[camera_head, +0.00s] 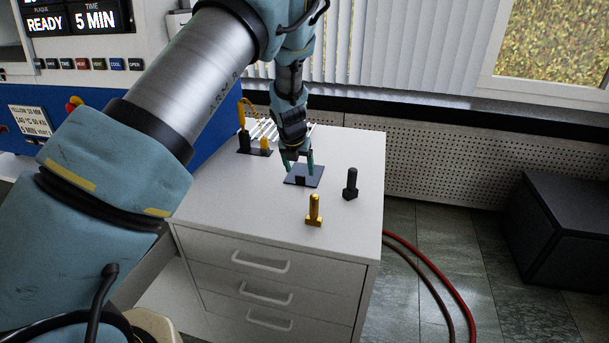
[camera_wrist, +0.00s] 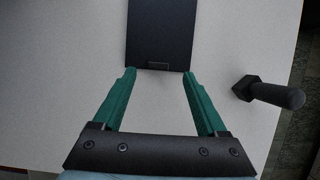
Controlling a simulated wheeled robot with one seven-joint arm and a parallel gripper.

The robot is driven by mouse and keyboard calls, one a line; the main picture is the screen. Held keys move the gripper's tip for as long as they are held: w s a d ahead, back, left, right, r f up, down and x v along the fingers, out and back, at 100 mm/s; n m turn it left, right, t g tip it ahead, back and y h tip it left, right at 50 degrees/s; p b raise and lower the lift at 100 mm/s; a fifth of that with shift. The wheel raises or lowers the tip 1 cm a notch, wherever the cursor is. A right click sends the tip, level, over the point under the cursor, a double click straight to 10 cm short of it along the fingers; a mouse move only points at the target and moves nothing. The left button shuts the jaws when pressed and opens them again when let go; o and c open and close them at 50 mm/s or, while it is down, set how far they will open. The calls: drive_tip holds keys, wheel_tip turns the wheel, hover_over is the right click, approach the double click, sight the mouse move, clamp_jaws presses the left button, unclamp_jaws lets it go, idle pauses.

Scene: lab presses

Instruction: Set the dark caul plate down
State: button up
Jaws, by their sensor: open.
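The dark caul plate (camera_head: 303,175) lies flat on the white cabinet top, with a small block-like tab at its near edge. In the wrist view the plate (camera_wrist: 161,30) is at the top middle, partly cut off by the frame edge. My gripper (camera_head: 299,160) is above the plate in the head view. In the wrist view its two green fingers (camera_wrist: 160,75) are spread apart with nothing between them, their tips close to the tab edge. I cannot tell whether the tips touch anything.
A black bolt-shaped post (camera_head: 351,184) and a gold one (camera_head: 314,211) stand on the white cabinet (camera_head: 215,210). Further back are a dark base with a black and a yellow piece (camera_head: 264,144) and a striped item. A blue press stands left. The cabinet's front left top is clear.

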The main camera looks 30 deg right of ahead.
sight(300, 176)
drive_tip(key=p+x, duration=0.1)
drive_tip(key=x, duration=0.3)
drive_tip(key=shift+w+f, duration=0.1)
drive_tip(key=shift+f, duration=0.15)
drive_tip(key=shift+a, duration=0.1)
clamp_jaws()
idle(0.4)
